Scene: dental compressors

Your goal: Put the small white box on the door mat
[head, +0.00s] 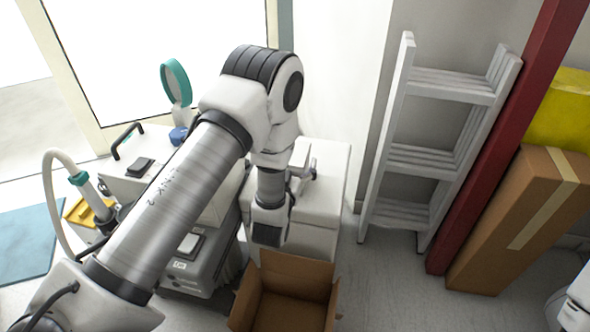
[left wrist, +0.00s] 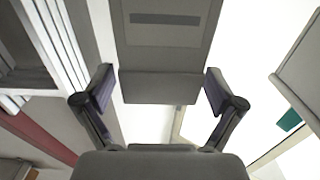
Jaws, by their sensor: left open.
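The blue-green door mat (head: 25,245) lies on the floor at the far left of the head view. My left gripper (head: 305,174) is above the white cabinet (head: 318,212), far to the right of the mat, and partly hidden by my wrist. In the left wrist view its two fingers (left wrist: 158,95) stand wide apart. A grey-looking boxy thing (left wrist: 165,55) with a dark bar shows beyond them; I cannot tell if it is the small white box. I cannot pick out that box surely in the head view. My right gripper is out of view.
An open cardboard box (head: 290,290) stands in front of the cabinet. A grey machine (head: 195,272) and a teal-rimmed magnifier (head: 176,82) are on the left. A white ladder (head: 440,155), red post (head: 500,150) and tall carton (head: 520,220) line the right.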

